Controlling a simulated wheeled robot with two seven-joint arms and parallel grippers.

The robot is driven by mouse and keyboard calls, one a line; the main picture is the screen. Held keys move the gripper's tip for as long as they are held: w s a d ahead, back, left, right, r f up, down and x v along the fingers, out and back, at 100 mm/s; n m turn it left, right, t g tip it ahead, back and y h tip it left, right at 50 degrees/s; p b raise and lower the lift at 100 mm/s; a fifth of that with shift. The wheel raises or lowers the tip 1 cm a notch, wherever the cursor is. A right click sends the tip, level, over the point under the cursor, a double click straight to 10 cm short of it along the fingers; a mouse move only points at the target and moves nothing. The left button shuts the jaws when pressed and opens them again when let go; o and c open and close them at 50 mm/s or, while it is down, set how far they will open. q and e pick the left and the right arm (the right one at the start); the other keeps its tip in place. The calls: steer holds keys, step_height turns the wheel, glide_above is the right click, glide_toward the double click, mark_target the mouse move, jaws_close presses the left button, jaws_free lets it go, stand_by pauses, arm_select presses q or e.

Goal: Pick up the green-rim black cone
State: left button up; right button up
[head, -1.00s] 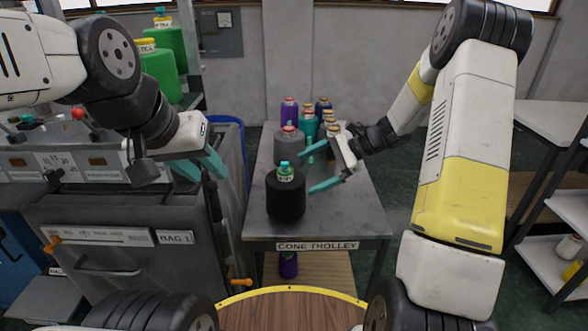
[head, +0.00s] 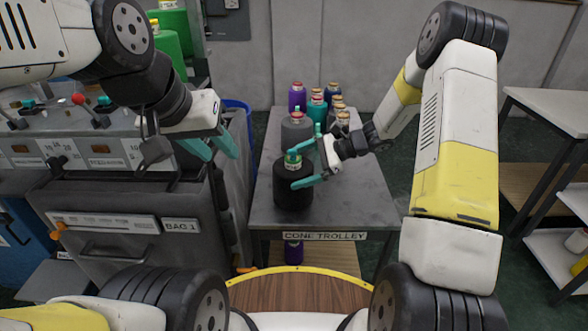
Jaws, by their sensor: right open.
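The green-rim black cone (head: 293,190) stands upright on the near part of the cone trolley (head: 355,212), with its green top and label showing. My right gripper (head: 300,163) is open, with its teal fingers at the upper part of the black cone. One finger reaches across the cone's near side and the other is by its green top. Whether they touch it I cannot tell. My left gripper (head: 212,146) is to the left, over the machine by the trolley, with its teal fingers apart and nothing between them.
A grey cone (head: 296,132) stands just behind the black one. Several purple, teal and brown-topped cones stand further back on the trolley. A machine with a panel marked BAG 1 (head: 180,226) borders the trolley on the left. The trolley's right side is clear.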

steer(key=c, duration=1.7)
steer(key=shift+c, duration=0.3)
steer(key=shift+r, duration=0.15)
steer(key=shift+r, duration=0.6)
steer(key=shift+s+r, duration=0.25)
steer(key=shift+r, duration=0.35)
steer(key=shift+s+r, duration=0.2)
steer(key=shift+r, duration=0.35)
steer(key=s, duration=0.5)
steer(key=s+r, duration=0.1)
steer(key=s, duration=0.9)
steer(key=shift+d+r, duration=0.15)
steer(key=shift+d, duration=0.05)
steer(key=shift+c, duration=0.2)
